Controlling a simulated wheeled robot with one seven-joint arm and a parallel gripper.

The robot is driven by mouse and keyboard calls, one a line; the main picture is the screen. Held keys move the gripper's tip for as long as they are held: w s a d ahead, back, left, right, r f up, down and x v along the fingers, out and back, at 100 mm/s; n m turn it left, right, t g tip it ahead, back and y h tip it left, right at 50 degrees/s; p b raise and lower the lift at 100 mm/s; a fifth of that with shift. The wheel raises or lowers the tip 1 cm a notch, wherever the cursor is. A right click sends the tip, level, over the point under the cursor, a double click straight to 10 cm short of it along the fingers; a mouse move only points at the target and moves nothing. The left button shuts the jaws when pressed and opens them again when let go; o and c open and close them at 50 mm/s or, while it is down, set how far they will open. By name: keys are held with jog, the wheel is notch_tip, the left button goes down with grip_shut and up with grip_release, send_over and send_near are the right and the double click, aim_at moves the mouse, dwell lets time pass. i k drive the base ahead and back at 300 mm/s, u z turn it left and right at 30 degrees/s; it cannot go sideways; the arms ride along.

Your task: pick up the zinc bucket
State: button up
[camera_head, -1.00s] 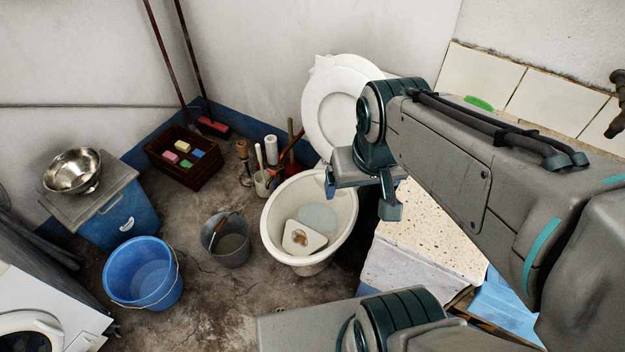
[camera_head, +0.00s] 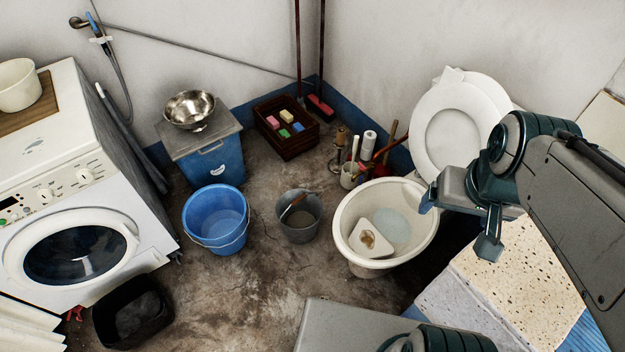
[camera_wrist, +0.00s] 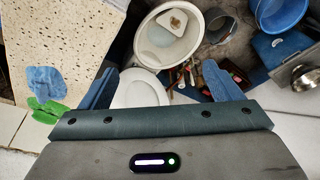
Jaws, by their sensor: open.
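The blue bucket (camera_head: 216,220) stands left of the zinc bucket. A mug with brushes (camera_head: 349,178) and a crate of sponges (camera_head: 265,134) are behind. A black basin (camera_head: 103,322) is front left. Floor before the bucket is clear.

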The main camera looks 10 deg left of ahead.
aim_at(299, 211)
jog(key=u, duration=0.5)
jog(key=k, duration=0.65)
jog(key=u, duration=1)
jog(key=i, duration=1.35)
jog(key=z, duration=0.95)
jog(key=i, duration=0.4)
jog(key=z, duration=0.4)
